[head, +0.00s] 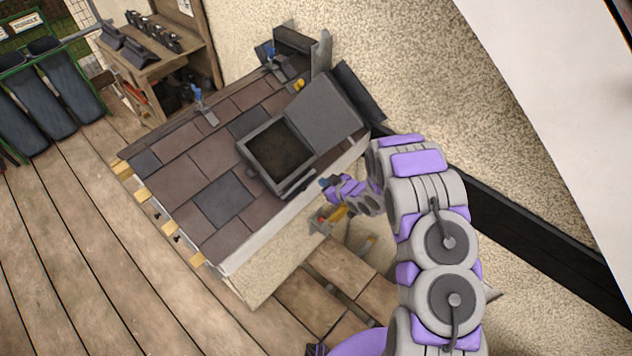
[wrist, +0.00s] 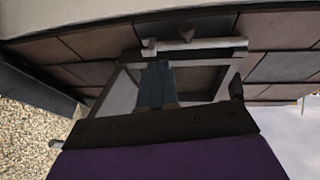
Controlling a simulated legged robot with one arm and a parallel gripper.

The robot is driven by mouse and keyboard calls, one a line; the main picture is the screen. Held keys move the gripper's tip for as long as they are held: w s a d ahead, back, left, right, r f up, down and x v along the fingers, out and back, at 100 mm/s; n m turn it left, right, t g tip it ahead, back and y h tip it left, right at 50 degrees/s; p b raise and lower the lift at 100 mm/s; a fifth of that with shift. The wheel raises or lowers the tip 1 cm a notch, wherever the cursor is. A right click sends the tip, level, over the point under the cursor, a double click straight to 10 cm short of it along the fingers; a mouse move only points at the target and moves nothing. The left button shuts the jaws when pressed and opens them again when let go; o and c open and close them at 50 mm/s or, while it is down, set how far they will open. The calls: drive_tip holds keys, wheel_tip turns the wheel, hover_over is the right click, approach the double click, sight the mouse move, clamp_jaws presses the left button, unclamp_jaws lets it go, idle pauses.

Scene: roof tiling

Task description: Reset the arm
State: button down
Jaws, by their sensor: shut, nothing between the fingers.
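My gripper (head: 325,184) is at the end of my purple and grey arm, close to the lower right of the skylight frame (head: 246,150) on the tiled roof mock-up. Its fingers (wrist: 155,68) show in the wrist view as a narrow blue-grey pair, shut with nothing between them. They point toward the skylight opening and a light grey bar with a knob (wrist: 200,47). I cannot tell how far the fingertips are from the frame. The skylight's dark lid (head: 325,110) stands open to the right of the opening.
The roof (head: 180,180) has brown and dark tiles, with blue-handled clamps (head: 198,98) on it. A workbench (head: 150,60) and a green rack of dark panels (head: 55,95) stand at the upper left. A textured wall (head: 400,60) rises behind. Wooden floor (head: 80,240) at left is clear.

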drive_tip(key=s+d+r+m+h+b, duration=0.1)
drive_tip(key=s+d+r+m+h, duration=0.15)
drive_tip(key=d+r+h, duration=0.7)
drive_tip(key=s+d+r+m+g+b, duration=0.2)
drive_tip(key=s+d+r+m+g, duration=0.15)
drive_tip(key=s+d+r, duration=1)
drive_tip(key=s+a+r+m+g+b, duration=0.1)
drive_tip(key=s+a+r+g, duration=0.1)
drive_tip(key=s, duration=0.8)
drive_tip(key=s+a+r+m+g+y+b, duration=0.1)
drive_tip(key=s+a+r+g, duration=0.1)
drive_tip(key=s, duration=0.9)
drive_tip(key=s+a+r+m+g, duration=0.2)
drive_tip(key=s+a, duration=0.1)
drive_tip(key=s, duration=0.8)
drive_tip(key=shift+s+r+g+y+b, duration=0.15)
drive_tip(key=shift+g+y+b, duration=0.2)
drive_tip(key=shift+b, duration=0.05)
